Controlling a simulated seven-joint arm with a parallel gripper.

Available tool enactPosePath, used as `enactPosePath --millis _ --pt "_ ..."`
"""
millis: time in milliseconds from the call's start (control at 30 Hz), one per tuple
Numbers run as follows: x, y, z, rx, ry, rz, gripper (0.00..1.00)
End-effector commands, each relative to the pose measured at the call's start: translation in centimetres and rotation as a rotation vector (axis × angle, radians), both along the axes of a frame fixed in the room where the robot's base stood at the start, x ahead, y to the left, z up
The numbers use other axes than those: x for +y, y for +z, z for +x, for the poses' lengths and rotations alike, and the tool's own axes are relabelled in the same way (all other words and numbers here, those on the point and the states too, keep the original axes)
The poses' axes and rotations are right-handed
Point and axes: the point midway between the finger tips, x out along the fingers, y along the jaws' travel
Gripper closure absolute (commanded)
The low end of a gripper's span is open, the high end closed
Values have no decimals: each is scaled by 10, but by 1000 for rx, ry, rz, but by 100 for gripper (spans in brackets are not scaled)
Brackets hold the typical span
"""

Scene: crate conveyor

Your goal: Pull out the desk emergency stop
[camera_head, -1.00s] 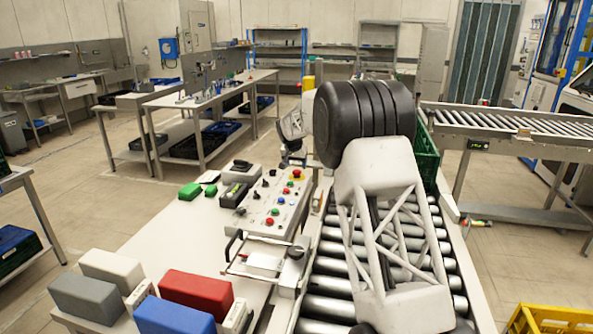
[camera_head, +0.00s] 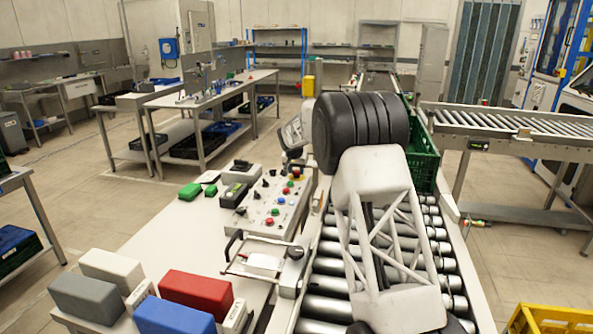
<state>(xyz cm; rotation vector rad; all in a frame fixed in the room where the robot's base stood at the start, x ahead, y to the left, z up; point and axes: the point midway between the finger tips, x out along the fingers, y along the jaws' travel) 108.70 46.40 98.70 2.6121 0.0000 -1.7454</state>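The control panel (camera_head: 262,208) stands on the desk, left of the roller conveyor, with several coloured buttons and dark knobs. A red button (camera_head: 296,171) at its far right corner looks like the emergency stop; it is small, and its pulled or pressed state cannot be told. My gripper (camera_head: 291,153) is just above and behind this far corner. Its white body shows left of my black arm joint, and its dark end points down towards the panel. The fingers are small and partly hidden, so their opening and any contact with the button cannot be told.
Green blocks (camera_head: 190,190) and a dark box (camera_head: 233,194) lie left of the panel. Red (camera_head: 195,290), blue (camera_head: 173,318), grey and white blocks stand at the desk's near end. A green crate (camera_head: 424,150) sits on the conveyor (camera_head: 330,262), beyond my arm.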

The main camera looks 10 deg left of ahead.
Motion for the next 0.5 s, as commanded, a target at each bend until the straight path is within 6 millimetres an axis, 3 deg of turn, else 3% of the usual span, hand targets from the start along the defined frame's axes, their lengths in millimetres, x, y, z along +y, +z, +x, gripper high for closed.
enactPosePath --millis 33,233,500 --pt "0 0 0 0 0 0 68" --pt "0 0 0 0 0 0 99" --pt "0 6 0 -1 0 0 100"
